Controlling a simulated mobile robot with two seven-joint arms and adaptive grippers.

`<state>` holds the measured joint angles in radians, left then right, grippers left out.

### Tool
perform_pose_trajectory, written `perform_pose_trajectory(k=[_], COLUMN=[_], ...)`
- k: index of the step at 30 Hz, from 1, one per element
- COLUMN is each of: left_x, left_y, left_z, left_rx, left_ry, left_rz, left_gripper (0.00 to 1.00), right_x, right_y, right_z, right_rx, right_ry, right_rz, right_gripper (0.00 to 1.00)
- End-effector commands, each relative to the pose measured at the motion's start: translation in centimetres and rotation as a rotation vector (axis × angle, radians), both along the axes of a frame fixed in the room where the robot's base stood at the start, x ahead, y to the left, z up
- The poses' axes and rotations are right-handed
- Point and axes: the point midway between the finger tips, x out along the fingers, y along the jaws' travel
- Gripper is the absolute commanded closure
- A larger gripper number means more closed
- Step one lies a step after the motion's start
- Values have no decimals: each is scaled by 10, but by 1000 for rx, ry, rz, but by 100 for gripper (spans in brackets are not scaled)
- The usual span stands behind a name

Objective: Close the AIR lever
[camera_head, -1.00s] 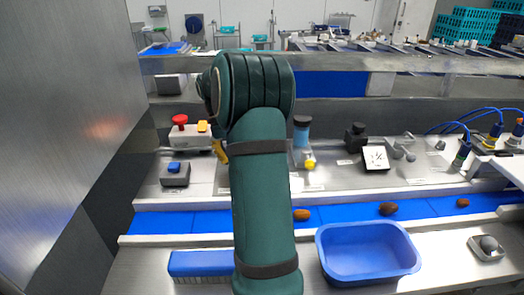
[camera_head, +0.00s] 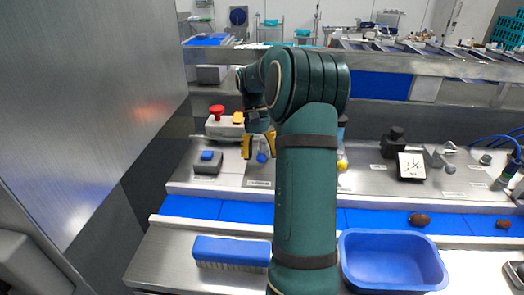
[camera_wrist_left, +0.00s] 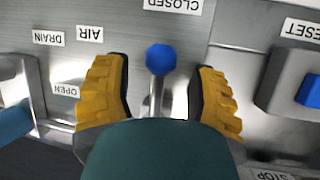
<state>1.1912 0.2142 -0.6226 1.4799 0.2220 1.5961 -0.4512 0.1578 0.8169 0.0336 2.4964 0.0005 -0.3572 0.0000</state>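The lever with a blue ball knob (camera_wrist_left: 160,59) and a metal stem stands between my left gripper's fingers in the left wrist view. The AIR label (camera_wrist_left: 90,34) is on the panel to its left, with a CLOSED label (camera_wrist_left: 172,5) above the knob and an OPEN label (camera_wrist_left: 66,90) lower left. My left gripper (camera_wrist_left: 160,97) is open, its yellow fingers on either side of the stem with gaps. In the head view the left gripper (camera_head: 259,146) is over the panel around the blue knob (camera_head: 262,157). My arm hides part of the panel. My right gripper is not in view.
A red button (camera_head: 217,111) and a blue button box (camera_head: 208,162) stand left of the gripper. A blue belt (camera_head: 375,220) carries brown dates in front of the panel. A blue tray (camera_head: 393,236) and a blue brush (camera_head: 231,250) are nearer. A steel wall (camera_head: 85,110) stands left.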

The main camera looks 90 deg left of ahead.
Motion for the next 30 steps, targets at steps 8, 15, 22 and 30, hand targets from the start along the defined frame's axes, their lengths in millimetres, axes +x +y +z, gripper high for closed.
perform_pose_trajectory(k=[8,15,22,30], left_x=[0,-3,-9,-14], left_y=[1,11,28,43], left_z=[3,21,60,95], left_rx=[9,13,12,9], left_ry=[-2,-1,2,1], left_rz=[1,2,3,3], left_gripper=[42,42,42,42], right_x=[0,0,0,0], right_y=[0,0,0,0], right_z=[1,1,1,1], right_rx=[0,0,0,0], right_ry=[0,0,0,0], right_rz=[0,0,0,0], right_gripper=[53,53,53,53])
